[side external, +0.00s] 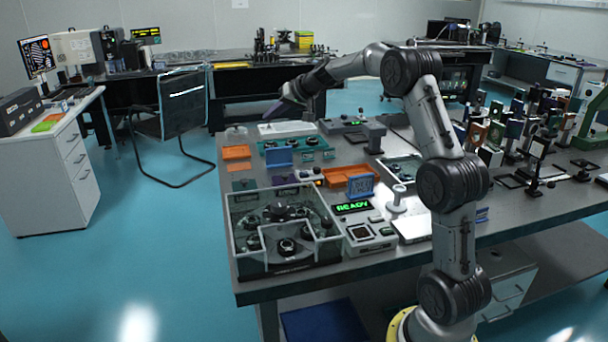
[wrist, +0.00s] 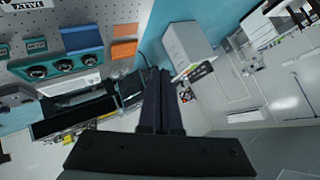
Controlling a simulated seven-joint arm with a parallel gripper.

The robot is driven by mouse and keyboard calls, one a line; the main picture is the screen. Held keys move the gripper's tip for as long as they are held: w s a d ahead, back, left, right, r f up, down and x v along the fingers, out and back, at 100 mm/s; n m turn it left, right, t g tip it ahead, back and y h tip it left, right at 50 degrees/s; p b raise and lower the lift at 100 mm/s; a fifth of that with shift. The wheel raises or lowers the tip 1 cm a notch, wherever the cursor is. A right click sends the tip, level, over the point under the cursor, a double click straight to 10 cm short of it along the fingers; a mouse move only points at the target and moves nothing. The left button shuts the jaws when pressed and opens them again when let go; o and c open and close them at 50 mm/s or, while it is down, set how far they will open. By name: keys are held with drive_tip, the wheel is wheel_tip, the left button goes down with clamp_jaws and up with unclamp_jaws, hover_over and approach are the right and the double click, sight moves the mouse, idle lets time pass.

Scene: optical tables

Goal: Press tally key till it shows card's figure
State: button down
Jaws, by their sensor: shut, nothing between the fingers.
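My gripper (side external: 273,112) is shut and empty, raised above the far left part of the optical table. Its dark fingers (wrist: 160,98) are together in the wrist view, pointing away from the table's devices. A pale box with a dark square panel (side external: 362,234) sits nearer the front edge. I cannot tell which thing is the tally key or its readout.
A clear-walled enclosure with dark round parts (side external: 285,232) fills the front left of the table (side external: 262,290). A teal box with several knobs (wrist: 65,65) and orange trays (side external: 237,152) lie farther back. Optics crowd the right. A chair (side external: 180,115) stands beyond the table.

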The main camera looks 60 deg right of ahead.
drive_tip(key=d+f+m, duration=0.1)
drive_tip(key=d+f, duration=0.4)
drive_tip(key=d, duration=0.1)
drive_tip(key=m+g, duration=0.1)
drive_tip(key=m, duration=0.1)
hover_over(306, 174)
wheel_tip(306, 174, down, 6)
drive_tip(key=f, duration=0.1)
drive_tip(key=shift+s+a+r+h, duration=0.15)
drive_tip(key=shift+s+r+h, duration=0.1)
drive_tip(key=shift+h, duration=0.15)
drive_tip(key=shift+w, duration=0.1)
drive_tip(key=shift+f, duration=4.35)
drive_tip(key=shift+f, duration=0.1)
drive_tip(key=shift+f, duration=0.35)
